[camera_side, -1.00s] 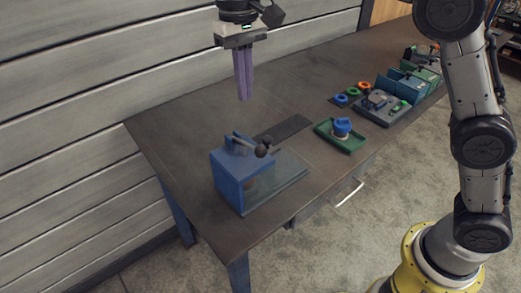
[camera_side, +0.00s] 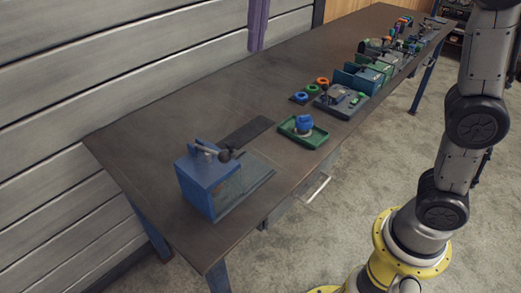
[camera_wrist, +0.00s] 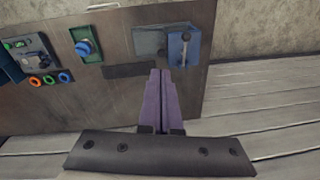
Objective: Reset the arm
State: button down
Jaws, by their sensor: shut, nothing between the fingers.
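My gripper (camera_side: 258,48) shows at the top of the side view as two purple fingers pressed together, hanging high above the table's back edge. Its upper part is cut off by the frame. In the wrist view my gripper (camera_wrist: 161,72) is shut, with nothing between the fingers. A blue box with a dark-knobbed lever (camera_side: 207,184) stands at the table's near left end. It shows in the wrist view (camera_wrist: 184,52) just beyond the fingertips in the picture, with the table well below.
A green tray (camera_side: 318,141) with a blue round part (camera_side: 303,123) sits right of a dark strip (camera_side: 245,132). Blue, green and orange rings (camera_side: 322,81) lie near a grey fixture (camera_side: 340,101). Several bins and parts fill the far end. The table's back left is clear.

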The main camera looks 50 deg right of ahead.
jog(key=s+d+f+t, duration=0.3)
jog(key=s+d, duration=0.5)
jog(key=s, duration=0.6)
jog(key=s+d+f+n, duration=0.1)
jog(key=s+f, duration=0.2)
jog(key=f, duration=0.3)
jog(key=s+d+f+t, duration=0.1)
jog(key=s+f, duration=0.2)
jog(key=f, duration=0.4)
jog(key=shift+d+n+t+h, duration=0.25)
jog(key=shift+n+t+h, duration=0.05)
jog(key=shift+n+h, duration=0.1)
jog(key=shift+s, duration=0.1)
